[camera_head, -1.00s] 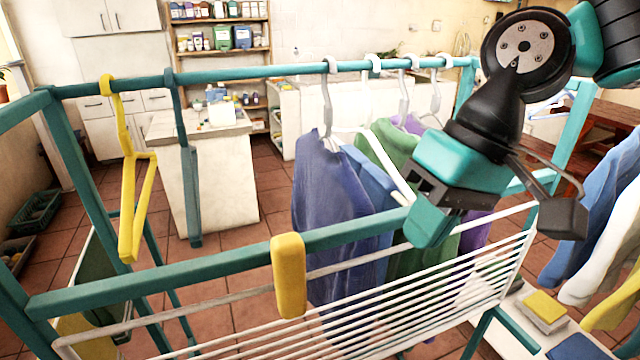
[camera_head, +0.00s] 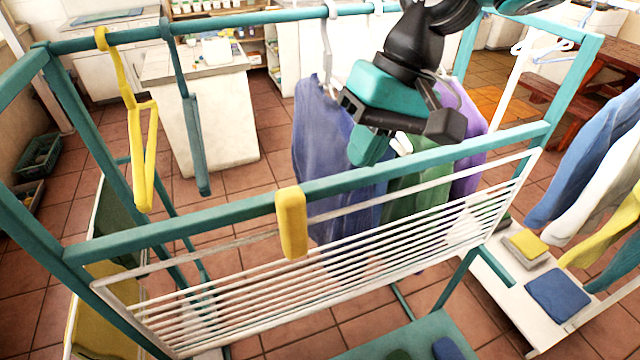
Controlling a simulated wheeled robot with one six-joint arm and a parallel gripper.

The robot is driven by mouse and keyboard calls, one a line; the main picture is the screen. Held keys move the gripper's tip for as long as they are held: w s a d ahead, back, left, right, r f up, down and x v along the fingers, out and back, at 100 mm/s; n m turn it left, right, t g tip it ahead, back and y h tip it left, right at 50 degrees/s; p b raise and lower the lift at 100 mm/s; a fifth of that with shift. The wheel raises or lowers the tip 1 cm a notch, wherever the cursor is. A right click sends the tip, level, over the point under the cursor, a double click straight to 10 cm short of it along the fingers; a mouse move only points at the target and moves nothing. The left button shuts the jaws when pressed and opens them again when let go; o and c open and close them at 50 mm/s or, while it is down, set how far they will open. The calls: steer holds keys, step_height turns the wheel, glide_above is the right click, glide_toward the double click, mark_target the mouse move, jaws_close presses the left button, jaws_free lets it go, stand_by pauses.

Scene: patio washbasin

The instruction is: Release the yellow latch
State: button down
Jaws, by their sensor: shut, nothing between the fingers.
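The yellow latch (camera_head: 291,222) is a small upright block fitted over the teal front rail (camera_head: 420,165) of the drying rack. It hangs down in front of the white wire panel (camera_head: 330,290), near the top of that panel. My gripper (camera_head: 368,150) is shut and empty. It points downward, above and to the right of the latch in the picture, and is apart from it. It hides part of the hanging clothes and of the rear rail.
A yellow hanger (camera_head: 143,150) and a teal hanger (camera_head: 195,145) hang from the rear rail at left. A purple-blue shirt (camera_head: 320,160) and other clothes hang behind my gripper. A white bench (camera_head: 515,300) with folded cloths stands at right. Space in front of the latch looks clear.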

mark_target(290, 219)
steer(key=p+x, duration=0.1)
steer(key=x, duration=0.4)
steer(key=shift+s+f, duration=0.1)
steer(key=shift+f, duration=0.2)
steer(key=shift+s+a+r+p, duration=0.1)
steer(key=shift+s+a+p, duration=0.2)
steer(key=shift+a, duration=0.3)
steer(key=shift+s+a+f+p, duration=0.1)
steer(key=shift+s+a+p, duration=0.2)
steer(key=shift+a, duration=0.35)
steer(key=shift+s+a+r+p, duration=0.15)
steer(key=shift+a+p, duration=0.25)
steer(key=shift+a, duration=0.2)
steer(key=shift+w, duration=0.1)
